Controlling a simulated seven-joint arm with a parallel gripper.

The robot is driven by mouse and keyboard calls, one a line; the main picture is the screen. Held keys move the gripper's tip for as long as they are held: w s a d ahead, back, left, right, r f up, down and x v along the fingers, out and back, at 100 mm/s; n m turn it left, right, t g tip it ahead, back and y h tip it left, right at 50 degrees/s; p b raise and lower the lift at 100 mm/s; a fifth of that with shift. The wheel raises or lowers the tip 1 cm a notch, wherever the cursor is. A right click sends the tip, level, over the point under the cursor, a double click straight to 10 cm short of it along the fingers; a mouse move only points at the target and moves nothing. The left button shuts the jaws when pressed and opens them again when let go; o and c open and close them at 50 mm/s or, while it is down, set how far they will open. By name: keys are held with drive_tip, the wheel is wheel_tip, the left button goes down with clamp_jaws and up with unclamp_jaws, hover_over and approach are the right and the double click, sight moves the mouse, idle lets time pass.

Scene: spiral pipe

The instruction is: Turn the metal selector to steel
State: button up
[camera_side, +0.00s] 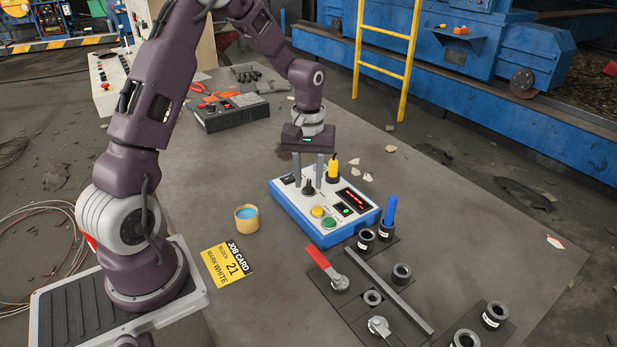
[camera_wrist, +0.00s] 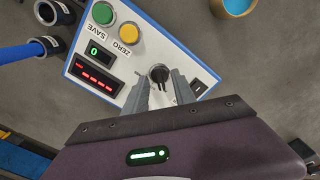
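The blue-and-white control box (camera_side: 290,203) sits on the table in the side view. It carries a black selector knob (camera_side: 308,188), with yellow and green buttons and a red display. My gripper (camera_side: 309,181) points down over the box with its fingers apart, one on each side of the knob. In the wrist view the knob (camera_wrist: 160,73) lies between the fingertips of my gripper (camera_wrist: 161,80), with what looks like a small gap on each side. Any steel marking by the knob is not readable.
A yellow tool (camera_side: 333,170) stands upright at the box's back edge, close to my gripper. A blue stick (camera_side: 390,210) stands in a black holder to the right. A red-handled lever (camera_side: 320,258), a blue-filled cup (camera_side: 246,218) and a job card (camera_side: 226,262) lie nearer the front.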

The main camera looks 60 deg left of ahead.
drive_tip(key=shift+f, duration=0.1)
drive_tip(key=shift+c, duration=0.4)
clamp_jaws()
drive_tip(key=m, duration=0.4)
drive_tip(key=shift+m, duration=0.4)
drive_tip(key=m, duration=0.4)
drive_tip(key=shift+m, duration=0.4)
drive_tip(key=shift+o, duration=0.4)
unclamp_jaws()
